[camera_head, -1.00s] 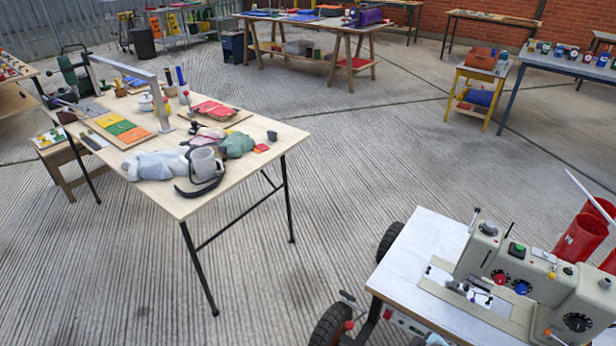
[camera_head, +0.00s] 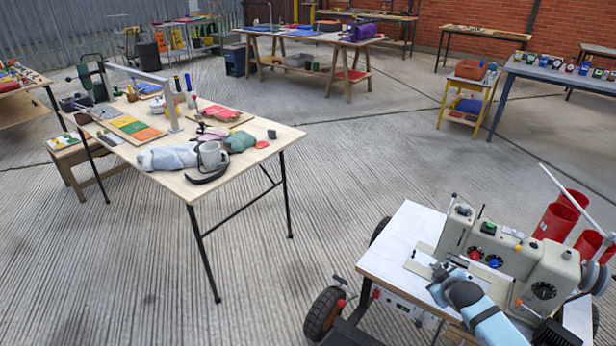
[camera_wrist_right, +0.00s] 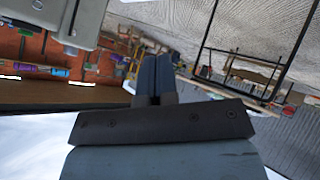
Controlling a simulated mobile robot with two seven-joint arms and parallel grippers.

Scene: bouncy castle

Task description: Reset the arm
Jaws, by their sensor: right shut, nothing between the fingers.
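My right arm comes in at the lower right of the head view, light blue with a dark joint. Its end (camera_head: 440,274) is over the sewing machine's table, in front of the machine (camera_head: 530,262). In the right wrist view the two dark fingers (camera_wrist_right: 153,78) stand side by side, shut and empty. Whether the arm touches the machine is unclear. My left gripper is not in view.
The wheeled white table (camera_head: 410,235) carries the machine, with red cylinders (camera_head: 560,215) behind it.

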